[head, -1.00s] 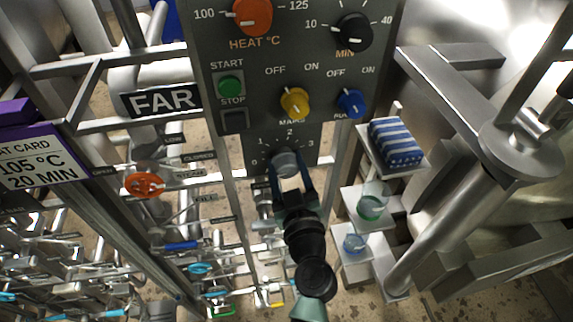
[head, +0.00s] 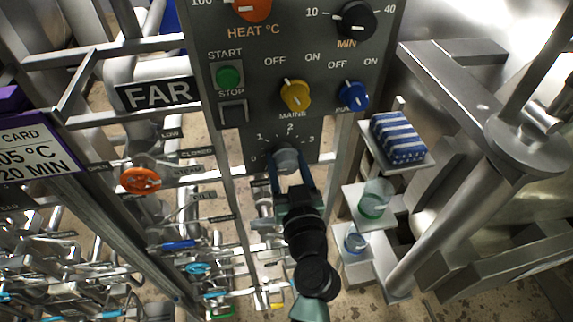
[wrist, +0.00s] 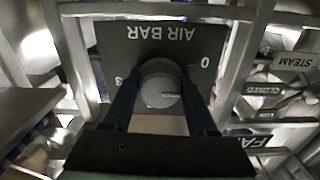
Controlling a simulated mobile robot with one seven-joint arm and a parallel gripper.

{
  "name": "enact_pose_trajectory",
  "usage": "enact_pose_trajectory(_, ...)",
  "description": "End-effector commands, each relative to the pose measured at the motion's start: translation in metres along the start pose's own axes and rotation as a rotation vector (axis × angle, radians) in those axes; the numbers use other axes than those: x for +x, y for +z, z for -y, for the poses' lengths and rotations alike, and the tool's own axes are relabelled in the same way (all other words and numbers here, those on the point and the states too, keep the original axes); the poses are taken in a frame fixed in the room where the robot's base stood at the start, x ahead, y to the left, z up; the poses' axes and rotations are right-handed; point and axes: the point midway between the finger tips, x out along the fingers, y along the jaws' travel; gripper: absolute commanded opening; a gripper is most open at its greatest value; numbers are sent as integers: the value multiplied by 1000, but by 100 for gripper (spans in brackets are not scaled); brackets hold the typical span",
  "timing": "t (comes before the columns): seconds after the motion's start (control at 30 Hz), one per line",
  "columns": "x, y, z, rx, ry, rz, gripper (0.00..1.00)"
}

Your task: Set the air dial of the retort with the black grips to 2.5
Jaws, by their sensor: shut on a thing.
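The air dial is a round grey knob (head: 287,157) low on the dark control panel, with 0, 1, 2 and 3 around it. My gripper (head: 289,168) reaches up from below and is shut on the knob, one finger on each side. In the wrist view the same knob (wrist: 159,75) sits between the two dark fingers under an upside-down "AIR BAR" label. A pale pointer line on it runs to the right, on the side of the 0. The exact reading is hard to tell. I cannot make out black grips.
Above the dial are the yellow mains knob (head: 295,96), a blue knob (head: 353,96) and a black minutes knob (head: 355,20). Shelves at right hold a striped cloth (head: 398,137) and a glass (head: 372,198). Metal rails and an orange valve handle (head: 140,180) stand left.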

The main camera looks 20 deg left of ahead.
Motion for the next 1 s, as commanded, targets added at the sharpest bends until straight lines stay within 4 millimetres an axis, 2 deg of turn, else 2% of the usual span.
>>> enact_pose_trajectory(1.0,0,0,0,969,2,1,2)
